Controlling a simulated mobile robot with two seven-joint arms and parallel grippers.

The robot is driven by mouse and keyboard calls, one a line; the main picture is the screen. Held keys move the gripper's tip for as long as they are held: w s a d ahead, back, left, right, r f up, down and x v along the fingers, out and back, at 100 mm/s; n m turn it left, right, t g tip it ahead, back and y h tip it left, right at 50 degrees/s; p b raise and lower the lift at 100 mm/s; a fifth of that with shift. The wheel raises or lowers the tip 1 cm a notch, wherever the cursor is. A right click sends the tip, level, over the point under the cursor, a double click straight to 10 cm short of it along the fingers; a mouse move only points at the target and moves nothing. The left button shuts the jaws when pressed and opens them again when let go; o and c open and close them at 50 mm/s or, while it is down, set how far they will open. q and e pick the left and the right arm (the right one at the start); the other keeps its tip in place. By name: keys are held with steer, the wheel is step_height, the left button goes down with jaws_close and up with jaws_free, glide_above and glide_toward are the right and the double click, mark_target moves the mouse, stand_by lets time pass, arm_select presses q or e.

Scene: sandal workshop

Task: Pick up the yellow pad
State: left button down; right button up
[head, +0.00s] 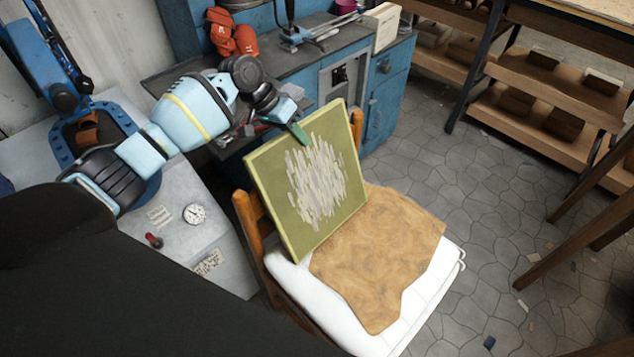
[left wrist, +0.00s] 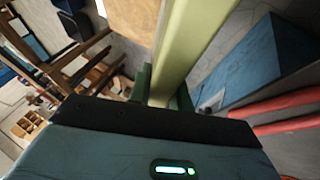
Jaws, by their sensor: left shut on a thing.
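The yellow pad (head: 268,183) is a square olive-yellow panel with a patch of pale streaks on its face. In the head view it stands tilted on the seat of a wooden chair, leaning towards the backrest. My left gripper (head: 300,133) is at the pad's top edge, with its green fingers shut on that edge. In the left wrist view the pad's edge (left wrist: 190,45) runs up between the two green fingers (left wrist: 163,98). My right gripper is not in view.
The chair has a white cushion (head: 433,290) with a brown hide (head: 375,255) on it. A blue workbench (head: 392,93) with tools stands behind. A grey machine table (head: 180,250) is at the left. Wooden shelves (head: 560,85) stand at the right, with open tiled floor between.

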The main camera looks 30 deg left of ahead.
arm_select(q)
steer(key=shift+a, duration=0.2)
stand_by(0.6)
steer(key=shift+w+r, duration=0.2)
steer(key=shift+r, duration=2.1)
steer(key=s+d+r, duration=0.1)
steer(key=s+d, duration=0.7)
steer(key=d, duration=0.6)
steer(key=shift+s+r+p, duration=0.25)
steer(key=shift+s+p, duration=0.1)
steer(key=shift+p, duration=0.1)
steer(key=shift+s+f, duration=0.1)
